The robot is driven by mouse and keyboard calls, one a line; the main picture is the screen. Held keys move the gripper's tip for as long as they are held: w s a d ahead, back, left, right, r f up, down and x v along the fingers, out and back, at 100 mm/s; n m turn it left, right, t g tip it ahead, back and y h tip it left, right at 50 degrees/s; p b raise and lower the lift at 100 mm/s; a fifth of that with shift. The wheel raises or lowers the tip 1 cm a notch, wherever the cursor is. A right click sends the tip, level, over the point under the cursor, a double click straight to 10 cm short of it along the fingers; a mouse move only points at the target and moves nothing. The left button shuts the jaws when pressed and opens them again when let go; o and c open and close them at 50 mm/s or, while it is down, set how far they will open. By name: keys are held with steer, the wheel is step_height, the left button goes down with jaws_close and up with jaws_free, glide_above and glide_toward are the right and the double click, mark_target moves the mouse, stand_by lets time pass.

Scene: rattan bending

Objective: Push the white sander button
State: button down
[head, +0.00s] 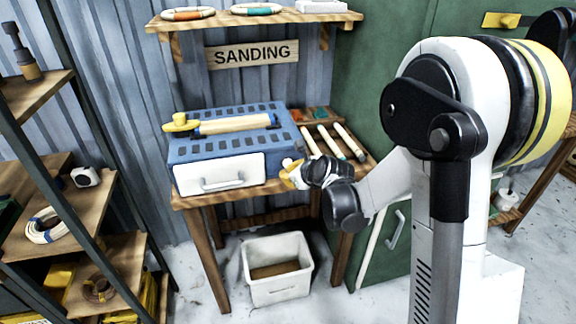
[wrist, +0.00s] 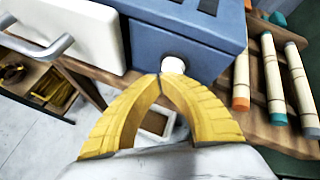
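The blue sander (head: 230,152) sits on the wooden bench under the SANDING sign, and its blue side also shows in the wrist view (wrist: 190,35). Its white button (wrist: 173,65) is a round knob on the blue front face, right of the white front panel (wrist: 70,25). My gripper (wrist: 160,76) has its two yellow fingers curved together with the tips meeting, and nothing shows between them. The tips overlap the button's lower left edge in the wrist view. I cannot tell whether they touch it. In the head view my gripper (head: 289,177) is at the sander's right front corner.
A metal handle (head: 224,185) sticks out from the white panel. Several capped rods (head: 335,142) lie on the bench right of the sander. A white bin (head: 277,270) stands on the floor below. Wooden shelves (head: 60,205) stand at the left, and a green cabinet (head: 375,245) at the right.

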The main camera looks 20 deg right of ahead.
steer(key=shift+w, duration=0.1)
stand_by(0.5)
steer(key=shift+w, duration=0.35)
steer(key=shift+s, duration=0.5)
steer(key=shift+s+b, duration=0.5)
steer(key=shift+s, duration=2.45)
